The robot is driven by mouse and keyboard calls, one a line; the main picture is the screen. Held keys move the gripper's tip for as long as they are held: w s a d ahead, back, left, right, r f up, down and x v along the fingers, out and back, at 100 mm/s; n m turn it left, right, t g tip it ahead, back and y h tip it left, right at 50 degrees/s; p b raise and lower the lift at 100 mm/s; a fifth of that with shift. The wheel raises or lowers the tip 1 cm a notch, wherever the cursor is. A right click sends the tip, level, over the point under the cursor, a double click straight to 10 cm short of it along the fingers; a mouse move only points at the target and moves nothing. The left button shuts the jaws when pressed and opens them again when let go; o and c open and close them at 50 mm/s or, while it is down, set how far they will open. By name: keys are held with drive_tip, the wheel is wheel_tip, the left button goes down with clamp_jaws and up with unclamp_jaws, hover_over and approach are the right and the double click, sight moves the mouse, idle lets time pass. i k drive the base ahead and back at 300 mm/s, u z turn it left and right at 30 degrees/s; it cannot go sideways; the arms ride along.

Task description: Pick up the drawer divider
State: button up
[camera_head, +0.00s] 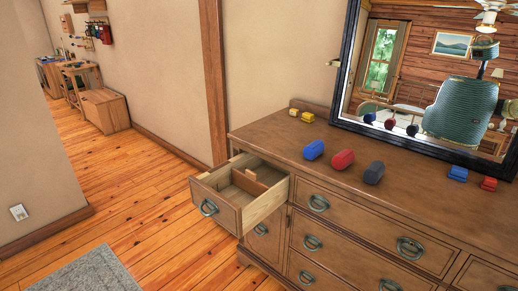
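The drawer divider (249,182) appears to be the reddish-brown upright board inside the open drawer (220,204) at the left end of the dresser. It stands across the inside of the drawer, with a small paler wooden piece rising at its top edge. Its lower part is hidden by the drawer's front and side. The drawer is pulled out, with a ring handle on its front. My gripper is not in view.
The dresser top (270,138) carries a blue object (314,149), a red one (342,159), a dark grey one (374,172) and yellow pieces (301,115). A large mirror (349,60) stands behind. Floor left of the drawer is clear, with a grey rug (90,272) nearby.

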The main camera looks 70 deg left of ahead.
sight(248, 182)
drive_tip(key=u, duration=1.4)
